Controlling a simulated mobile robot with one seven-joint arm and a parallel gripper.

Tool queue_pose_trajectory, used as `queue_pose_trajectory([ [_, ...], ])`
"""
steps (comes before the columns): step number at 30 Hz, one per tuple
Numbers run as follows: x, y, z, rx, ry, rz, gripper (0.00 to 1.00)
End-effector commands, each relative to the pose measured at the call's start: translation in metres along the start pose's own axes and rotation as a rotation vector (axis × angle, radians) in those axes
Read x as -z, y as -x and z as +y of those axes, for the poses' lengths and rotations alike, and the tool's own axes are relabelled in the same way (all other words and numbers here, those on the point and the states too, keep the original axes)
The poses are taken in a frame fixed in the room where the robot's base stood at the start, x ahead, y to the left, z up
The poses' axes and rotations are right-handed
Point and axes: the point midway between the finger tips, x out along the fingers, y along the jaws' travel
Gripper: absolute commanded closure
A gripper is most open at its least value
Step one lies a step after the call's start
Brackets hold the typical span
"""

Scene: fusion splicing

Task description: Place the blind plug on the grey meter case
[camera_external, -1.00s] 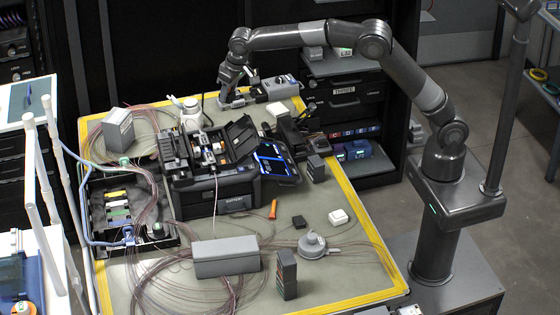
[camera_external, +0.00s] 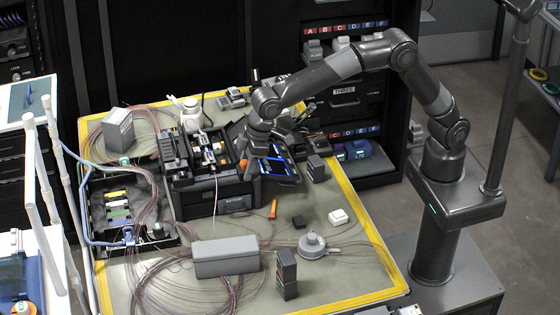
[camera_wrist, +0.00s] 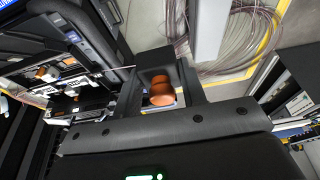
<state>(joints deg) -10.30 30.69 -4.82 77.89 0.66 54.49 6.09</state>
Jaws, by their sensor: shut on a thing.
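My gripper (camera_external: 245,164) is low over the right side of the black splicer, pointing down. In the wrist view its dark fingers (camera_wrist: 160,82) are shut on an orange-brown rounded piece (camera_wrist: 161,92), which looks like the blind plug. Its orange tip also shows in the external view (camera_external: 243,165). The long grey case (camera_external: 226,257), which looks like the meter case, lies on the mat in front of the splicer, apart from my gripper. Its top looks bare. A light grey face (camera_wrist: 209,30) beyond the fingers in the wrist view may be this case.
The black splicer (camera_external: 236,200) with its tilted blue screen (camera_external: 276,164) is close to my gripper. Loose fibre coils (camera_external: 160,285) lie around the grey case. A dark upright block (camera_external: 287,275), a round grey piece (camera_external: 311,245) and an orange tool (camera_external: 273,209) are nearby.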

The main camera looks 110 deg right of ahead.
Motion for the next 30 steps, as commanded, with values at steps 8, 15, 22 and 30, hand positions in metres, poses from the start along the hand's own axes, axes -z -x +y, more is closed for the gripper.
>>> queue_pose_trajectory([
  [8, -0.009, -0.033, -0.004, 0.000, 0.000, 0.000, 0.85],
  [15, -0.004, -0.065, -0.049, 0.000, 0.004, -0.001, 0.85],
  [22, 0.002, -0.096, -0.094, 0.000, 0.002, 0.001, 0.85],
  [30, 0.003, -0.111, -0.111, -0.001, -0.002, 0.001, 0.85],
])
